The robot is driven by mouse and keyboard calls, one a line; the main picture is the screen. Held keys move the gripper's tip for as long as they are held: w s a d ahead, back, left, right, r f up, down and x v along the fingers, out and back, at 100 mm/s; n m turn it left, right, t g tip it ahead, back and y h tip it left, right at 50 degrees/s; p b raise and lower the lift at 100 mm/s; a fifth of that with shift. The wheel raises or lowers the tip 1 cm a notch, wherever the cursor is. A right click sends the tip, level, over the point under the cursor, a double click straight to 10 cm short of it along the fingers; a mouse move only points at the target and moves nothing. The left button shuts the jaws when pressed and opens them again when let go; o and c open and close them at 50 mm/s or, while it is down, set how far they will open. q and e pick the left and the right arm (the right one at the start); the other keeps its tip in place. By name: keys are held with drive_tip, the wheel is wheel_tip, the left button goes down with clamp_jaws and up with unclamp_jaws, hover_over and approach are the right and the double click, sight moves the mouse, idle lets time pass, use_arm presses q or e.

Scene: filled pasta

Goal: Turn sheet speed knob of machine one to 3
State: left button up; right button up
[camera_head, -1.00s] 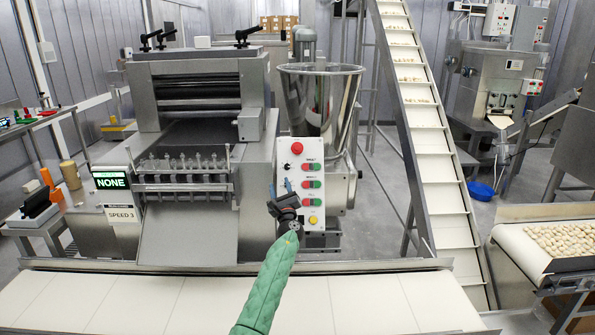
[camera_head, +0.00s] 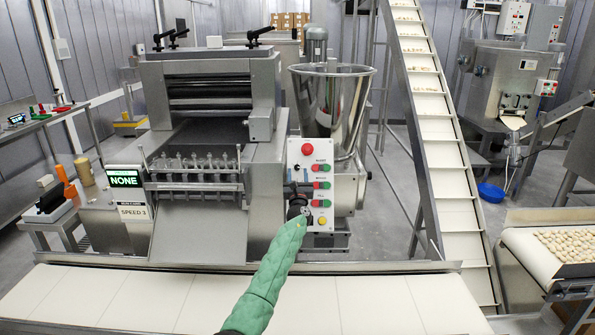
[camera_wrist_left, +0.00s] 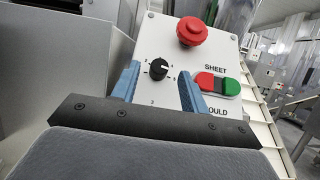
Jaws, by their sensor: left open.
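The sheet speed knob is a small black dial (camera_wrist_left: 157,69) on the white control panel of machine one (camera_head: 310,157). In the wrist view it sits between the two blue fingers of my left gripper (camera_wrist_left: 160,77), with a gap on each side. Its white pointer mark seems to face right; the digits around it are small, with a 3 below. In the head view my left gripper (camera_head: 297,192) is in front of the panel's left side and hides part of it. A card under the NONE display (camera_head: 125,180) seems to read SPEED 3 (camera_head: 132,211). My right gripper is out of view.
A red stop button (camera_wrist_left: 192,31) is above the knob, and the red and green SHEET buttons (camera_wrist_left: 217,84) are to its right. A pale conveyor (camera_head: 180,300) runs across the front. A steel hopper (camera_head: 335,110) stands behind the panel.

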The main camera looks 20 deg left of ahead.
use_arm(q)
drive_tip(key=shift+x, duration=0.75)
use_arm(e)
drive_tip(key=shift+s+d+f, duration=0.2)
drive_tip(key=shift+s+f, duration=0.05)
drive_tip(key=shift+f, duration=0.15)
use_arm(q)
clamp_jaws()
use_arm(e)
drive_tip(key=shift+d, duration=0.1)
use_arm(q)
drive_tip(key=shift+n+y, duration=0.3)
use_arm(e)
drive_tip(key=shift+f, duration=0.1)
